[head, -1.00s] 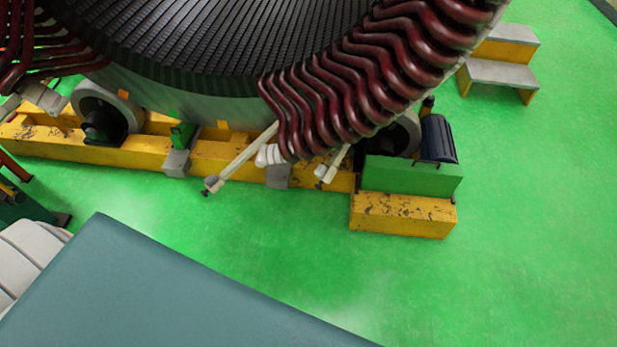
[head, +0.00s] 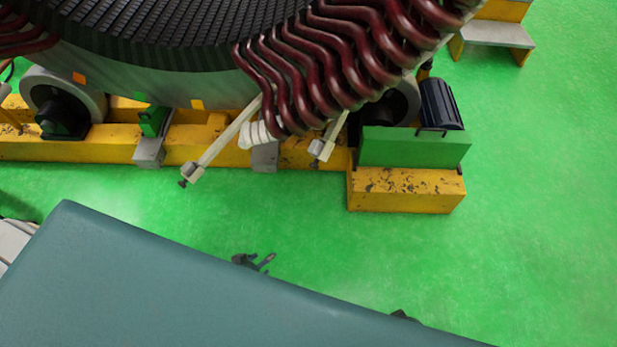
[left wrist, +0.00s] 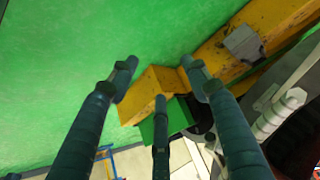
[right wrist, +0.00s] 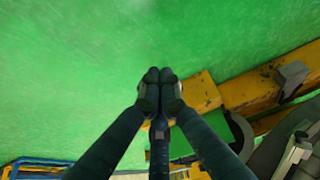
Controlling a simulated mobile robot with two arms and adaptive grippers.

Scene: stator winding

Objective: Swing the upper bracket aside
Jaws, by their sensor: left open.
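Two pale bars with end clamps hang below the dark red coils (head: 345,62): a longer left bar (head: 225,140) and a shorter right bar (head: 330,138). I cannot tell which one is the upper bracket. A white ribbed piece (head: 258,133) sits between them, and it also shows at the right of the left wrist view (left wrist: 280,113). My left gripper (left wrist: 160,72) is open and empty over the green floor, apart from the bars; its fingers (head: 254,262) show in the head view. My right gripper (right wrist: 159,76) has its fingertips together with nothing visible between them.
The yellow base beam (head: 95,150) runs under the stator, ending at a yellow block (head: 405,192) with a green plate (head: 412,150). A dark blue motor (head: 441,103) stands behind it. Yellow steps (head: 495,35) stand at the upper right. Green floor before the beam is clear.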

